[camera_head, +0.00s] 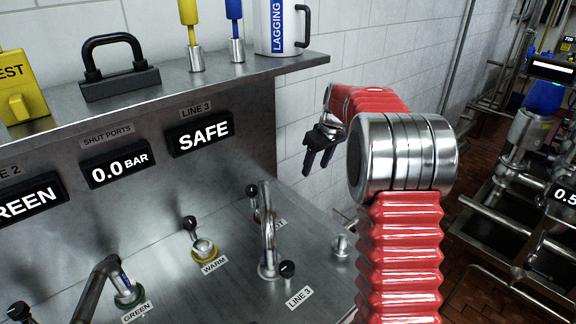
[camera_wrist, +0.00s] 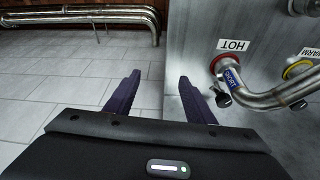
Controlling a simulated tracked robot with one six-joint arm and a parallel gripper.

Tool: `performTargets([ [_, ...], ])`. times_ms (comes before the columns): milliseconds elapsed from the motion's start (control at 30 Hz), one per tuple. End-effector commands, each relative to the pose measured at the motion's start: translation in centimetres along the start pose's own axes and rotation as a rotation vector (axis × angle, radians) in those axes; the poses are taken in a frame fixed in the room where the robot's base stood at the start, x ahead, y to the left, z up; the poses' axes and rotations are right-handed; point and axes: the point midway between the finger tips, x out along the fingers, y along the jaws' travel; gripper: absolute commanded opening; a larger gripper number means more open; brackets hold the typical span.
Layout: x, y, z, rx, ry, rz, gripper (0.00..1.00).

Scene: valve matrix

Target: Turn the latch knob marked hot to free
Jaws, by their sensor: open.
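The label HOT (camera_wrist: 233,45) shows in the wrist view beside a red-ringed port (camera_wrist: 217,64). The black latch knob (camera_wrist: 223,99) there is just below the port, partly beside a metal pipe end marked SHORT (camera_wrist: 232,79). In the head view this black knob (camera_head: 252,190) stands behind the bent pipe (camera_head: 267,235), which partly hides the port and its label. My gripper (camera_head: 317,170) is open and empty, raised above and right of the knob in the head view. In the wrist view my fingers (camera_wrist: 160,98) are apart, left of the knob and not touching it.
The yellow-ringed WARM port (camera_head: 205,250), LINE 3 knob (camera_head: 287,269) and GREEN port (camera_head: 128,297) share the metal panel. A display reads SAFE (camera_head: 202,133). A shelf (camera_head: 150,110) with a mug (camera_head: 278,27) overhangs the back.

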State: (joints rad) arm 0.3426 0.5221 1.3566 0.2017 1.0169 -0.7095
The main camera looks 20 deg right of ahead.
Motion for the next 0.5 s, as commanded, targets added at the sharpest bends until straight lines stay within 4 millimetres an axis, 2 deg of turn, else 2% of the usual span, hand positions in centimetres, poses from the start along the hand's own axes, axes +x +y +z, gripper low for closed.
performTargets([
  [100,-0.9,3.1,2.5,0.187,0.010,0.070,0.49],
  [300,-2.3,7.4,6.2,0.475,0.046,0.173,0.49],
  [500,-3.0,9.5,8.2,0.632,0.077,0.224,0.49],
])
